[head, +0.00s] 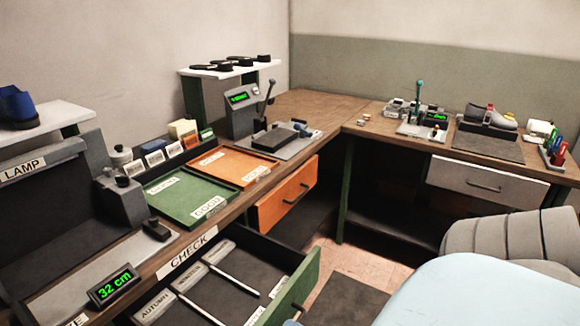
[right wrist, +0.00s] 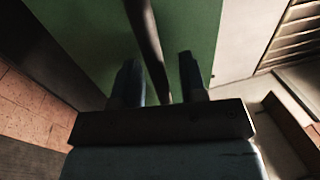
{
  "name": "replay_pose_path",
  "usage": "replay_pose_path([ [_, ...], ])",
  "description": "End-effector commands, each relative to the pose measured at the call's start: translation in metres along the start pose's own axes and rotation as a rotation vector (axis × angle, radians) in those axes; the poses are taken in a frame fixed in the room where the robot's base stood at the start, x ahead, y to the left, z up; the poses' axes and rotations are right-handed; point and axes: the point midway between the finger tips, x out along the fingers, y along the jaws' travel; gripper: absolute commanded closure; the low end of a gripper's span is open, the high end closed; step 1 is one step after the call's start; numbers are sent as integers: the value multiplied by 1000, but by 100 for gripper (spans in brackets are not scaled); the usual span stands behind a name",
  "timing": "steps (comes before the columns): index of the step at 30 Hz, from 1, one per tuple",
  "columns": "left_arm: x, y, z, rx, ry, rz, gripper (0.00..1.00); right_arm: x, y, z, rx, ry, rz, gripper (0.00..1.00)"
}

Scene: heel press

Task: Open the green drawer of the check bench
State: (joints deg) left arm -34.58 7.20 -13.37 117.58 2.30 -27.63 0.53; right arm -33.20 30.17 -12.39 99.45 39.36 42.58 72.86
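The green drawer (head: 306,283) of the check bench (head: 178,262) stands pulled out in the head view, with its inside showing. White dividers lie inside it, labelled AUTUMN and WINTER, with another label partly visible. In the right wrist view the green drawer front (right wrist: 85,35) fills the upper middle, with its dark bar handle (right wrist: 148,45) across it. My right gripper (right wrist: 160,82) is open, with its two fingers on either side of the handle and a gap visible on both sides. My left gripper is in neither view.
A green tray (head: 158,206) and an orange tray (head: 226,154) lie on the bench top. An orange drawer (head: 270,212) stands beyond the green one. A grey drawer (head: 470,182) is under the far bench. Open floor (head: 375,268) lies right of the green drawer.

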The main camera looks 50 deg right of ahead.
Motion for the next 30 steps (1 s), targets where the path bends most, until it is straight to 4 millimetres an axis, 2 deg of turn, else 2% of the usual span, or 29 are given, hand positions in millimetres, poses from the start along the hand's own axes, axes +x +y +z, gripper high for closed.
replay_pose_path([
  [5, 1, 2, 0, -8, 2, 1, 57, -19, 1, 0, 0, -1, 3, 61],
  [18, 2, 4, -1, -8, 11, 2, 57, -113, 1, 0, 0, 0, 4, 61],
  [24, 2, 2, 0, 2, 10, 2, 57, -134, 0, 0, -1, -1, 1, 61],
  [30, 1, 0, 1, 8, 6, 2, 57, -138, 0, 0, -1, -1, 1, 61],
])
